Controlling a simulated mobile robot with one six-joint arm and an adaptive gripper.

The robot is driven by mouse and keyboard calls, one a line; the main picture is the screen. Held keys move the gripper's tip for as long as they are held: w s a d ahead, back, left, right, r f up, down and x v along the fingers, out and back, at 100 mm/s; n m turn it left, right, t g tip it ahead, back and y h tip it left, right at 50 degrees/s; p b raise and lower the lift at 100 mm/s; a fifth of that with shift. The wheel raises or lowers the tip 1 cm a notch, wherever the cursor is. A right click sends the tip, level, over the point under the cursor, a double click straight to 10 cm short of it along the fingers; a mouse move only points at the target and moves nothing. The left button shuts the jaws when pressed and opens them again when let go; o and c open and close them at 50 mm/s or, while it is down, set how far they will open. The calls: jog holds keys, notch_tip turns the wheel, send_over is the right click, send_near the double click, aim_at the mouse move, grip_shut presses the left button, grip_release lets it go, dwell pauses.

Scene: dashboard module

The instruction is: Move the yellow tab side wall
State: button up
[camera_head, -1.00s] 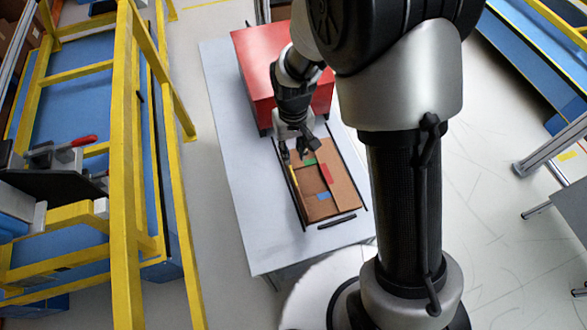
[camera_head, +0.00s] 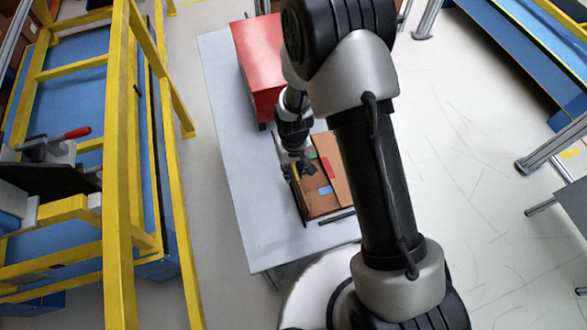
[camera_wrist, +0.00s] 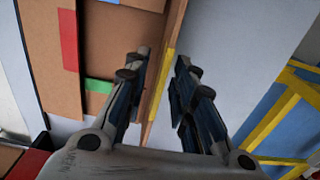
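The yellow tab side wall (camera_wrist: 168,62) is a thin brown strip with a yellow patch along its edge. In the wrist view it runs lengthwise between my two fingers. My gripper (camera_wrist: 165,58) is open, with one finger on each side of the wall and a visible gap on the right side. Whether the left finger touches the wall I cannot tell. In the head view my gripper (camera_head: 305,170) is over the left side of the brown module (camera_head: 318,205) and hides most of the wall there.
The module carries green (camera_wrist: 98,86), red (camera_wrist: 69,40) and blue (camera_head: 325,190) tabs. A black bar (camera_head: 338,217) lies at its near end. A red box (camera_head: 258,48) stands behind it on the grey table (camera_head: 237,150). Yellow framing (camera_head: 118,150) stands left of the table.

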jog(key=shift+c, duration=0.3)
grip_shut()
dwell(0.4)
